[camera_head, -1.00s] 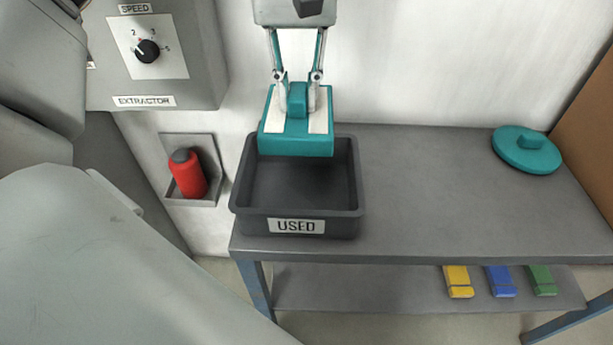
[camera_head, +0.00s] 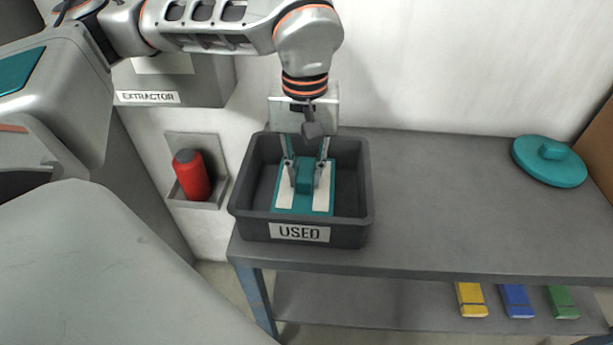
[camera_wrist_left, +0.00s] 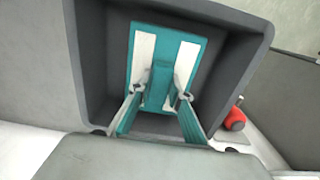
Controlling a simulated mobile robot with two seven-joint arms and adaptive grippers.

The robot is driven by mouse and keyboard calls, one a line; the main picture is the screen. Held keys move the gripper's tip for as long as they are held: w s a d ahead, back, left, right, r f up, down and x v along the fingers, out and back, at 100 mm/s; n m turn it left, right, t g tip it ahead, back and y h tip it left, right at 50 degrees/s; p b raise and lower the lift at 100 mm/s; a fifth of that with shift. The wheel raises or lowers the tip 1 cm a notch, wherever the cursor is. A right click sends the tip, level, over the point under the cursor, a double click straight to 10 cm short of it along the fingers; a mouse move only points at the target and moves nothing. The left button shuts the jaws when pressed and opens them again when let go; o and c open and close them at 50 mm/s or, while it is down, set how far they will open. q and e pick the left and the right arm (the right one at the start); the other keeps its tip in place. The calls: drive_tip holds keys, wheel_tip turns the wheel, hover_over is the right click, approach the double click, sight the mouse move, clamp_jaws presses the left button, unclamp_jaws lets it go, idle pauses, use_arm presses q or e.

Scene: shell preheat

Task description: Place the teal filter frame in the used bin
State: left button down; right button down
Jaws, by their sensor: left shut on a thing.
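The teal filter frame (camera_head: 325,201) has white panels and a raised teal grip block in its middle. It is inside the dark grey used bin (camera_head: 246,222), low between the walls. My left gripper (camera_head: 305,182) reaches down into the bin and is shut on the grip block. The left wrist view shows the frame (camera_wrist_left: 197,62) inside the bin (camera_wrist_left: 90,60), with the fingers (camera_wrist_left: 162,92) on either side of the block. I cannot tell whether the frame touches the bin floor. My right gripper is not in view.
The bin stands at the left end of a grey table (camera_head: 440,200). A round teal lid (camera_head: 550,165) lies at the table's far right. Yellow, blue and green blocks (camera_head: 516,300) are on the lower shelf. A red bottle (camera_head: 192,176) sits in a wall holder left of the bin.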

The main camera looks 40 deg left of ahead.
sight(305, 171)
use_arm(q)
drive_tip(key=shift+f, duration=0.65)
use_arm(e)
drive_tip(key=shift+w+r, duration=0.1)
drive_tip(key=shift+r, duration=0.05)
use_arm(q)
drive_tip(key=c, duration=1.8)
unclamp_jaws()
drive_tip(key=shift+f, duration=0.15)
drive_tip(key=shift+c, duration=0.2)
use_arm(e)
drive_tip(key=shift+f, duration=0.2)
